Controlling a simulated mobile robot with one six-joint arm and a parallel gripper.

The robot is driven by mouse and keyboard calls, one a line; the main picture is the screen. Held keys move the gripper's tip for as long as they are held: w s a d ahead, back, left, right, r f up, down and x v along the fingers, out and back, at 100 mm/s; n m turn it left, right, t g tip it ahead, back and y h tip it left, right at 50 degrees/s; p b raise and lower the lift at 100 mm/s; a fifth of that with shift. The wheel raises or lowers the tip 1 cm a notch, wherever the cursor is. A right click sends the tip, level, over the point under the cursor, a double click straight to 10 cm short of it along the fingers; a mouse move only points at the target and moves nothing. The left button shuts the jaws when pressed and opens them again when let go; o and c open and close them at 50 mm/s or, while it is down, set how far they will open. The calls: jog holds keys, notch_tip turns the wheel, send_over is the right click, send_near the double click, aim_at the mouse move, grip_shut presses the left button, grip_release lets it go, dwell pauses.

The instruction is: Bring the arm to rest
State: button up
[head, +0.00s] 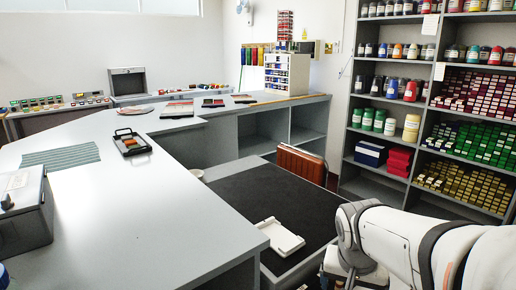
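My white arm reaches in from the lower right of the head view.
A long grey counter (185,215) fills the left, with a grey box (24,225), striped cloth (60,157) and black-framed tray (131,146) on it. A white tray (280,238) lies beside its edge. Shelves (345,140) of jars and swatches stand right. The dark mat (275,195) looks mostly clear.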

jog(key=s+a+r+n+y+p, duration=0.1)
jog(key=s+a+r+n+p, duration=0.3)
jog(key=s+r+p, duration=0.3)
notch_tip(320, 180, up, 3)
jog(key=shift+s+a+n+y+p, duration=0.2)
jog(key=shift+n+y+p, duration=0.2)
jog(key=shift+p, duration=0.55)
